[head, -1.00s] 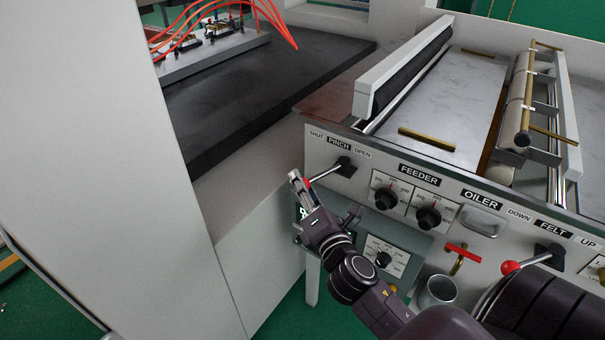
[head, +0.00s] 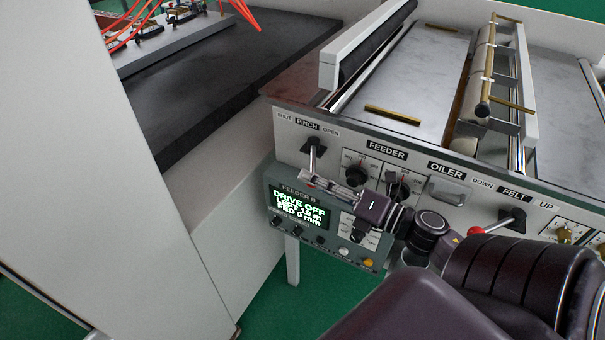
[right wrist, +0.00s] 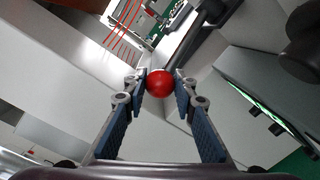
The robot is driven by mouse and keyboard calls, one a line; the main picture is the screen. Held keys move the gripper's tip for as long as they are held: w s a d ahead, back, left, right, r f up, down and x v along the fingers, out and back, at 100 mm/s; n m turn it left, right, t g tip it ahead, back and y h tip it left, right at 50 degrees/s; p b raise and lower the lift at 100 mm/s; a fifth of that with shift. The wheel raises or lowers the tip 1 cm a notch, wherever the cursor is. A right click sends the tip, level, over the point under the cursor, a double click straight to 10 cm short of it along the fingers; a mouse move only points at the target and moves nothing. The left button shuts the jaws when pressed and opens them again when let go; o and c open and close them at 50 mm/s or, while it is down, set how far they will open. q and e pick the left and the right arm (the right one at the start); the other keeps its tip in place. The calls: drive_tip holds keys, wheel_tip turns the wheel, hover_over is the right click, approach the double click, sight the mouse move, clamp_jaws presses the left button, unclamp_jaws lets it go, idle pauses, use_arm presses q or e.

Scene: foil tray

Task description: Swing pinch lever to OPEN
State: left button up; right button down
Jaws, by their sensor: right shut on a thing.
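The pinch lever (head: 313,157) hangs from its black pivot under the PINCH label, between SHUT and OPEN. It points almost straight down. Its red ball knob (right wrist: 159,83) sits between the fingertips of my right gripper (right wrist: 160,86) in the right wrist view. In the head view my right gripper (head: 314,179) reaches in from the right and is shut on the knob, which it mostly hides. The lever's shaft runs up behind the knob in the wrist view. My left gripper is not in view.
A green-lit display box (head: 299,206) reading DRIVE OFF is just below the gripper. The FEEDER dials (head: 355,172) are close to the right, partly behind my arm. The FELT lever (head: 496,224) with a red knob is further right. A tall pale panel (head: 90,170) stands left.

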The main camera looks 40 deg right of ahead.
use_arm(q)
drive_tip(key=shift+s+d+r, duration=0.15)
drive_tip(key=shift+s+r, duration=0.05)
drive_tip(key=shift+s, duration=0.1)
use_arm(e)
drive_tip(key=shift+s+d, duration=0.4)
drive_tip(key=shift+d, duration=0.3)
drive_tip(key=shift+s+d, duration=0.35)
drive_tip(key=shift+d, duration=0.35)
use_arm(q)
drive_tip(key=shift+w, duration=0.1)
use_arm(e)
drive_tip(key=c, duration=2)
unclamp_jaws()
drive_tip(key=o, duration=0.4)
drive_tip(key=shift+w+f, duration=0.1)
drive_tip(key=shift+w, duration=0.05)
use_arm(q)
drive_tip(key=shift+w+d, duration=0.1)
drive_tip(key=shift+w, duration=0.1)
use_arm(e)
drive_tip(key=shift+a, duration=0.1)
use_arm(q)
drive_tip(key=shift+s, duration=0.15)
use_arm(e)
drive_tip(key=shift+r, duration=5.05)
